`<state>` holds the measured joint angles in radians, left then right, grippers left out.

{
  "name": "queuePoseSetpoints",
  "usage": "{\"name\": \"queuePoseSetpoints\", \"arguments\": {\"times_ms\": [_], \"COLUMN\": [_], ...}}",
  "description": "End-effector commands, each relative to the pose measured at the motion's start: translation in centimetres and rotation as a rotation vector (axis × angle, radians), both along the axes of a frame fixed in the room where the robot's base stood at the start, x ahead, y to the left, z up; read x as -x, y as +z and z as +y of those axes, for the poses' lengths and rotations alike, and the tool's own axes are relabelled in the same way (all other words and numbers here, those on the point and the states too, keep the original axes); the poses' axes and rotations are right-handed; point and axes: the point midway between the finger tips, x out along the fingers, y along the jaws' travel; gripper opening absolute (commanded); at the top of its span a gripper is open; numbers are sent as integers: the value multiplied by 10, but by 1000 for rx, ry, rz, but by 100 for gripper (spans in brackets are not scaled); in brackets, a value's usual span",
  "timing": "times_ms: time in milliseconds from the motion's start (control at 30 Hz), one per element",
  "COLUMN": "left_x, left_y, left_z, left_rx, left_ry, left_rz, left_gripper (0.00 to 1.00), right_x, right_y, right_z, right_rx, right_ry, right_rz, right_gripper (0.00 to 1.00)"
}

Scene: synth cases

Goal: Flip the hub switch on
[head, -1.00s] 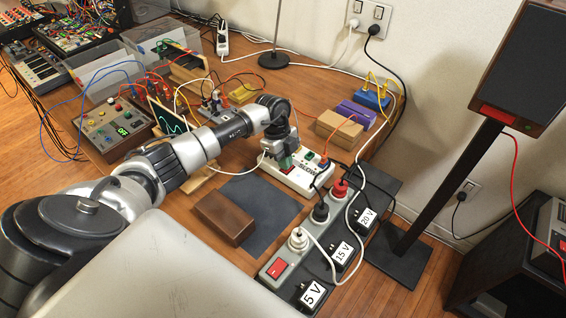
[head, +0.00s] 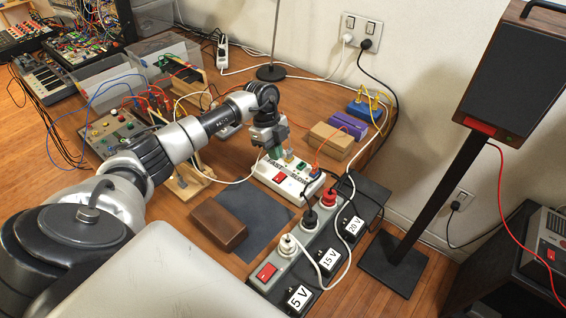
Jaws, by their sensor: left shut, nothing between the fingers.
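A white box that looks like the hub (head: 287,186) lies on the wooden bench, with printed lettering, a small red part (head: 280,177) and plugs on its top. I cannot tell whether the red part is the switch, or its state. My left gripper (head: 275,153) is shut and empty, pointing down with greenish fingertips just above the hub's back left end. I cannot tell whether it touches the hub. My right gripper is not in view.
A grey power strip (head: 282,257) with a red rocker (head: 265,272) and black adapters stands in front. Cardboard (head: 331,140), purple (head: 348,125) and blue (head: 364,110) boxes sit behind right. Cables cross the bench.

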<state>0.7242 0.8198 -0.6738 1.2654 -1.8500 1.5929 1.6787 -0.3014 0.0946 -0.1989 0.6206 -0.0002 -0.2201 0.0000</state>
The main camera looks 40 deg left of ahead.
Motion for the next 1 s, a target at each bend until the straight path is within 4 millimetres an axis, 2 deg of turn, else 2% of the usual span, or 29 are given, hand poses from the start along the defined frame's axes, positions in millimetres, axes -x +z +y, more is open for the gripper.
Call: {"name": "queuePoseSetpoints", "arguments": {"times_ms": [100, 200, 400, 1000], "left_x": [4, 7, 10, 11], "left_y": [22, 38, 55, 58], "left_z": [9, 14, 18, 19], "left_rx": [-4, -3, -1, -1], "left_ry": [2, 2, 1, 2], "left_rz": [-4, -3, -1, 0], "left_gripper": [0, 0, 0, 0], "right_x": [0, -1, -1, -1], "right_y": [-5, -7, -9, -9], "right_z": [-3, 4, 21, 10], "right_rx": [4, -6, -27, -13], "right_ry": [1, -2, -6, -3], "right_rz": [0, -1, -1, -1], "right_gripper": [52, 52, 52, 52]}}
